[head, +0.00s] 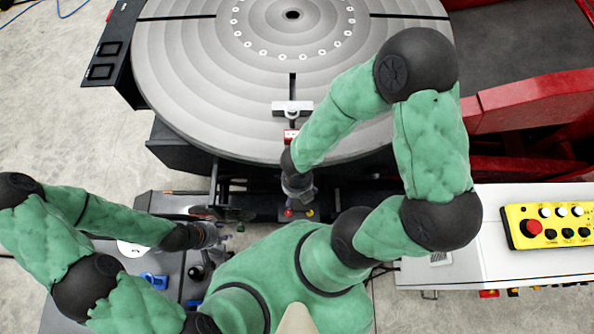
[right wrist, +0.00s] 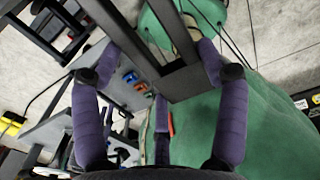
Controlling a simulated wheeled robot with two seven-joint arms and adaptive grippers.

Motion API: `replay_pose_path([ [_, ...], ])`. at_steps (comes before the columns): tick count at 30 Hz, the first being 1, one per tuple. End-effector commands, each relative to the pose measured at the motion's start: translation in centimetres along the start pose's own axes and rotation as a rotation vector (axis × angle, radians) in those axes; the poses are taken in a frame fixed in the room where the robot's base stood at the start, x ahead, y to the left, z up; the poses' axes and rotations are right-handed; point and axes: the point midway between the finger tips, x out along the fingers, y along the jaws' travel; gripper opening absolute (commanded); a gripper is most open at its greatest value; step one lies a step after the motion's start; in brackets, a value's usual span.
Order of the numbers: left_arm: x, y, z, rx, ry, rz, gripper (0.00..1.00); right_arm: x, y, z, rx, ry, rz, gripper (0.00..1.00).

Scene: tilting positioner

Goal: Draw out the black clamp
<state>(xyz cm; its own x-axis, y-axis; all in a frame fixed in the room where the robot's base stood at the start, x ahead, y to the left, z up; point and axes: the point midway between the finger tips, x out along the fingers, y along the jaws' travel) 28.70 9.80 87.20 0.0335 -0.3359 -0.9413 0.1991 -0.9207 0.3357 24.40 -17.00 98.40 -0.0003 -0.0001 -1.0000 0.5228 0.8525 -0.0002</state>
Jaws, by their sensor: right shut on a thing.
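My right gripper (head: 299,196) reaches down in front of the round table, over a dark ledge. It is shut, with a small red piece and a small yellow piece on either side below it. The black clamp cannot be made out clearly; the dark thing at the fingers is mostly hidden by them. In the right wrist view, purple fingers of this gripper (right wrist: 158,75) stand around dark bars. My left gripper (head: 212,235) is low at the left, above the grey bench; its opening is too small to tell.
The large round table (head: 200,75) carries a white block (head: 292,109) near its front edge. A blue tool (head: 155,281) lies on the grey bench at the lower left. A yellow button box (head: 549,226) sits on the white cabinet at right. A red frame (head: 530,105) stands behind it.

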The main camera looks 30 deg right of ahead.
Motion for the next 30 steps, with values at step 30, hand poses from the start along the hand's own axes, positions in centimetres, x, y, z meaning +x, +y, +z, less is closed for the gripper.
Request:
replay_pose_path([
  [30, -0.31, 0.11, 0.01, 0.000, 0.000, 0.000, 0.40, -0.54, 0.03, -0.44, 0.000, -0.001, 0.001, 0.15],
])
